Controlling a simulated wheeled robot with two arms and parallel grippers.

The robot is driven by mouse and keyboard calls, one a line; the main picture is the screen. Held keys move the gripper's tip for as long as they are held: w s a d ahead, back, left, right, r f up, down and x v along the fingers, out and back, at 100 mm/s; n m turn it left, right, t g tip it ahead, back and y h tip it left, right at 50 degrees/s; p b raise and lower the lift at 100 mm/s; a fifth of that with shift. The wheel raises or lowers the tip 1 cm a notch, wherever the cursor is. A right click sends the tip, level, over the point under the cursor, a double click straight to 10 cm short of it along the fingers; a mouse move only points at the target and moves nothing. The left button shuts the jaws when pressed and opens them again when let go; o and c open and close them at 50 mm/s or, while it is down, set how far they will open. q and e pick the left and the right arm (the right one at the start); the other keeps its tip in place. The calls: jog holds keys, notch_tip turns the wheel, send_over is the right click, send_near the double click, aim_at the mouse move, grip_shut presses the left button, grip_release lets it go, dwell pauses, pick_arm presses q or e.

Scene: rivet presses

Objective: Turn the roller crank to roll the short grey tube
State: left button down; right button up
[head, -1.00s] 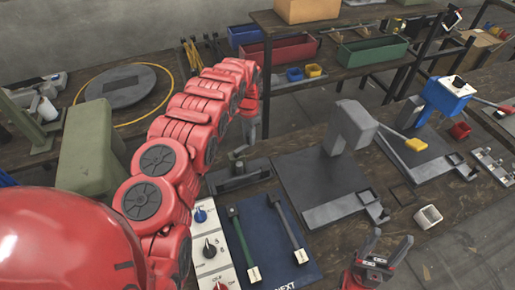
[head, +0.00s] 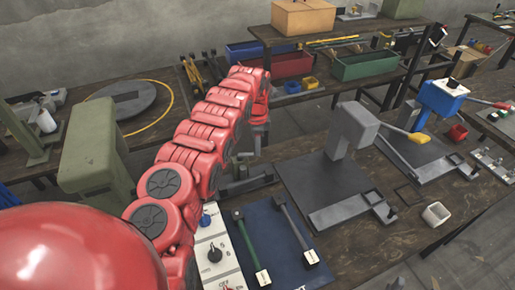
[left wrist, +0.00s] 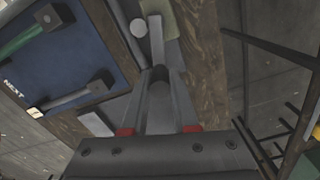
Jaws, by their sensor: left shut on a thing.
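My left gripper (head: 244,155) hangs from the red arm over the roller (head: 246,183) at the left of the bench, partly hidden by the arm. In the left wrist view its fingers (left wrist: 160,80) are shut on a dark piece, apparently the crank handle (left wrist: 159,73). A pale bar (left wrist: 156,35) runs beyond it. I cannot tell whether a tube sits in the roller.
A white control panel (head: 214,252) with knobs lies left of the mat. A grey press (head: 352,130) and a blue press (head: 441,97) stand to the right. A small white box (head: 436,213) sits at the bench's front edge.

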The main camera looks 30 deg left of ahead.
dwell(0.4)
pick_arm(q)
jog(key=c, duration=0.7)
grip_release()
notch_tip(320, 180, up, 8)
jog(key=b, duration=0.3)
jog(key=shift+r, duration=0.25)
notch_tip(320, 180, up, 9)
jog(key=p, duration=0.6)
